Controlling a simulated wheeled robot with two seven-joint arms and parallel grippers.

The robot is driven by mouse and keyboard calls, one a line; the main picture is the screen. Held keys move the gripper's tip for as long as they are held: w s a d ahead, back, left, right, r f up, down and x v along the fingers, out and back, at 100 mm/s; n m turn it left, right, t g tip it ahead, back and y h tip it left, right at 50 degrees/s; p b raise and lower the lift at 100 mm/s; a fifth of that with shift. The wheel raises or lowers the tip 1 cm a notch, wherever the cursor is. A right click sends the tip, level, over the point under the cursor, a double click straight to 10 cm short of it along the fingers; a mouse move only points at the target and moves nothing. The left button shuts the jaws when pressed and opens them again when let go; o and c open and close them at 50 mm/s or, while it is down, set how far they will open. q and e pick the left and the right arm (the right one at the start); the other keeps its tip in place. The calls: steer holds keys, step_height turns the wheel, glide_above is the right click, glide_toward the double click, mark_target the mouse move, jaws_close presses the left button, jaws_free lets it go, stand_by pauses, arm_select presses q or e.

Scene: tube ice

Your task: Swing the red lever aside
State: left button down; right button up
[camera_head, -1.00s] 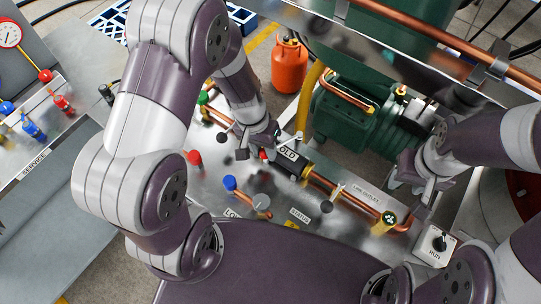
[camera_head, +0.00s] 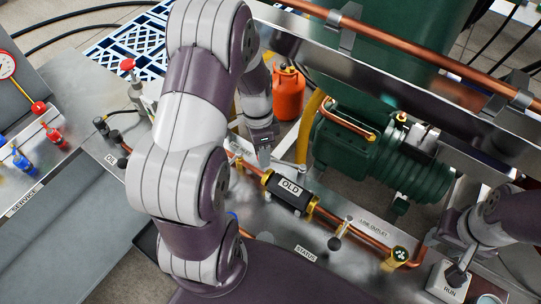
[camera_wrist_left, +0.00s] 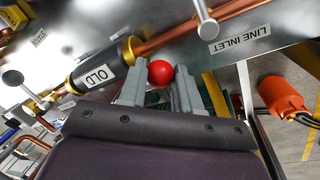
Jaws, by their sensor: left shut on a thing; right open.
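In the left wrist view the red lever's round knob (camera_wrist_left: 160,71) sits between the two grey fingertips of my left gripper (camera_wrist_left: 158,86), which is shut on it. The rest of the lever is hidden. In the head view my left gripper (camera_head: 263,143) is above the far edge of the metal panel, behind the black cylinder labelled OLD (camera_head: 290,187); the knob cannot be made out there. That cylinder also shows in the left wrist view (camera_wrist_left: 98,75), left of the knob. My right gripper (camera_head: 454,267) is open, close above the box marked RUN (camera_head: 449,285).
Copper pipe (camera_head: 335,222) runs through the OLD cylinder along the panel. A small black-knobbed lever (camera_head: 335,243) stands beside it. The green compressor (camera_head: 385,160) and orange cylinder (camera_head: 288,93) are behind. My left arm covers the panel's left part.

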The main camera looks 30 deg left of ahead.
arm_select(q)
steer(key=shift+w+a+m, duration=0.15)
steer(key=shift+w+m, duration=0.75)
steer(key=shift+r, duration=0.1)
steer(key=c, duration=0.8)
jaws_free()
steer(key=shift+s, duration=0.15)
